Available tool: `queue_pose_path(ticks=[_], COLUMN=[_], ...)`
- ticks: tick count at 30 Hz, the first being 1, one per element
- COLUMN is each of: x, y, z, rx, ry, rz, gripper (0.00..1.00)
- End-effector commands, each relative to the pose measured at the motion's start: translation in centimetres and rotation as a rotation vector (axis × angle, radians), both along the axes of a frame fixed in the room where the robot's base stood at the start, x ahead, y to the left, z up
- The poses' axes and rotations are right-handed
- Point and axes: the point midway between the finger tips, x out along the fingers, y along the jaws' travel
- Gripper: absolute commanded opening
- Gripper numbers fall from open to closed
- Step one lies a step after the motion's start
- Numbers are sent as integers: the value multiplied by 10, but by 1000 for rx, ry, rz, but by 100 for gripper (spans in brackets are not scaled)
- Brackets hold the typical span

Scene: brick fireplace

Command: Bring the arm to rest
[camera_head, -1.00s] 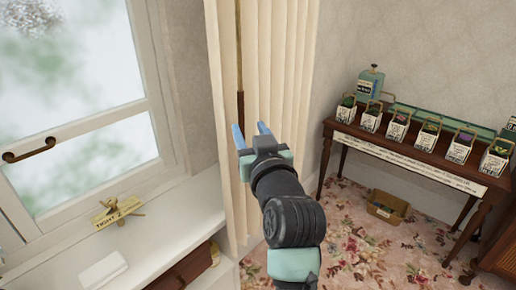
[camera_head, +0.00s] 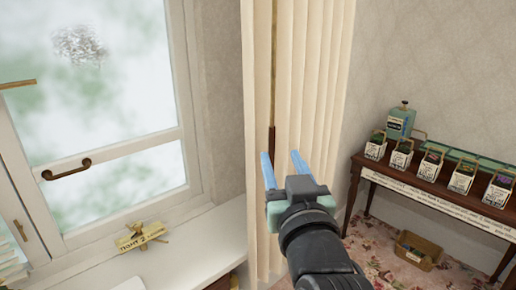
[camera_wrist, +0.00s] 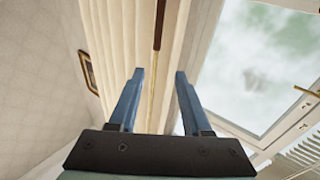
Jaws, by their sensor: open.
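My gripper (camera_head: 284,163) has two blue fingers and is open, with nothing between them. In the head view it is raised in front of the cream curtain (camera_head: 312,95), with the fingers pointing up. In the wrist view the gripper (camera_wrist: 160,75) also shows its fingers spread and empty, with the curtain (camera_wrist: 115,50) behind them. I cannot tell how far the fingertips are from the curtain. A thin brown rod (camera_wrist: 160,20) shows beyond the fingertips.
A window (camera_head: 110,100) with a dark handle is at the left. A basket (camera_head: 418,250) stands on the floral carpet.

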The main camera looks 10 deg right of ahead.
Motion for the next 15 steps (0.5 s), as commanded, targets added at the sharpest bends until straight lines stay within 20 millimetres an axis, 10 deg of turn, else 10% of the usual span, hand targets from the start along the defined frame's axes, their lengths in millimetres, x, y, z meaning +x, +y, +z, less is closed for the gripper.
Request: queue_pose_path(ticks=[9,15], x=[-91,-150], y=[64,82], z=[204,268], rx=[-12,19], ry=[-467,-666], rz=[-13,-12], gripper=[48,48])
